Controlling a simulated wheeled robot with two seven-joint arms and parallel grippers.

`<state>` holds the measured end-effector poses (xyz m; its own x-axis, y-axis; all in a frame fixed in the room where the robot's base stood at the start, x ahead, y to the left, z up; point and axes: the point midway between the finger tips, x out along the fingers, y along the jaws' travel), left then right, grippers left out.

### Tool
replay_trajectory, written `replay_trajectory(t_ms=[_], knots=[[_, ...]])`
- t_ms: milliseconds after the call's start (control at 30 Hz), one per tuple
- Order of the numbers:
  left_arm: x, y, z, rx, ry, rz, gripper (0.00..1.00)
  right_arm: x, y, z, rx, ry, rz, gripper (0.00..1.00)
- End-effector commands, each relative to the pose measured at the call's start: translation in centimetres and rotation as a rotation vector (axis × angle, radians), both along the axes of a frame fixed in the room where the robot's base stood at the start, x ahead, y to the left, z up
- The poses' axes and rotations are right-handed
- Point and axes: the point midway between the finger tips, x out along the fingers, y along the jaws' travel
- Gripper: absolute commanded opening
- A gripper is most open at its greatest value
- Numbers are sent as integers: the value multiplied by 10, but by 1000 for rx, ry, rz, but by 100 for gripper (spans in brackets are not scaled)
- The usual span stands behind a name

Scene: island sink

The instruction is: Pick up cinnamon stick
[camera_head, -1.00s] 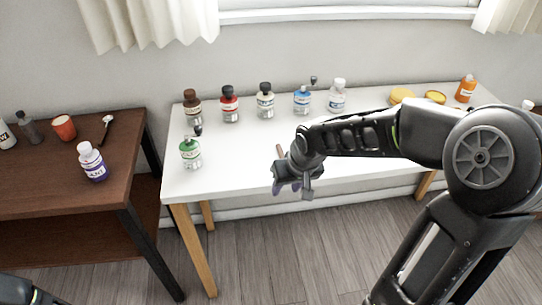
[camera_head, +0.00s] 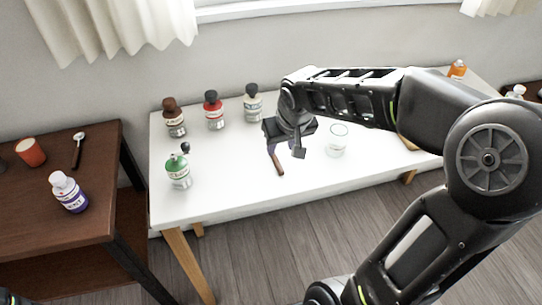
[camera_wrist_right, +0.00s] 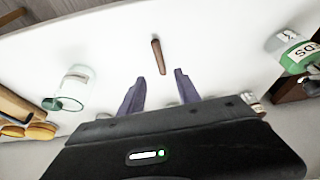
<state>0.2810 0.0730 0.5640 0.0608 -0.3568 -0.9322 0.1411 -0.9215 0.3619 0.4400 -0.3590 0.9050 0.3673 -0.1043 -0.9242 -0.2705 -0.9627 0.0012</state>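The cinnamon stick (camera_head: 277,165) is a short, thin brown stick on the white table (camera_head: 222,205). It lies just below my right gripper (camera_head: 285,146) in the head view. In the right wrist view, the stick (camera_wrist_right: 158,57) lies ahead of the gap between the two purple-grey fingers of my right gripper (camera_wrist_right: 156,82). The fingers are apart, with nothing between them. Whether the fingertips touch the table is unclear. My left gripper is not in view.
A clear glass jar (camera_head: 337,141) stands right of my right gripper. A green-labelled bottle (camera_head: 178,172) stands at the table's left, with several bottles along the back, including a red one (camera_head: 214,111). A brown side table (camera_head: 30,215) stands further left. The front-left tabletop is clear.

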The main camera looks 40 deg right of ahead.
Motion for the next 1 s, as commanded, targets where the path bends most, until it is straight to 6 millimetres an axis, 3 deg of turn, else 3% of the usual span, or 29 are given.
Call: replay_trajectory(t_ms=[200, 467, 800, 1000], knots=[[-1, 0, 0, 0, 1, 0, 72, 1, 0, -2, 0, 1, 0, 40], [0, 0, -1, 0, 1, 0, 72, 9, -2, -24, 1, 2, 0, 40], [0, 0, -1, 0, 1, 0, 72, 11, -2, -26, 1, 1, 0, 40], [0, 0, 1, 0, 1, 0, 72, 20, -4, -47, 2, 5, 0, 40]])
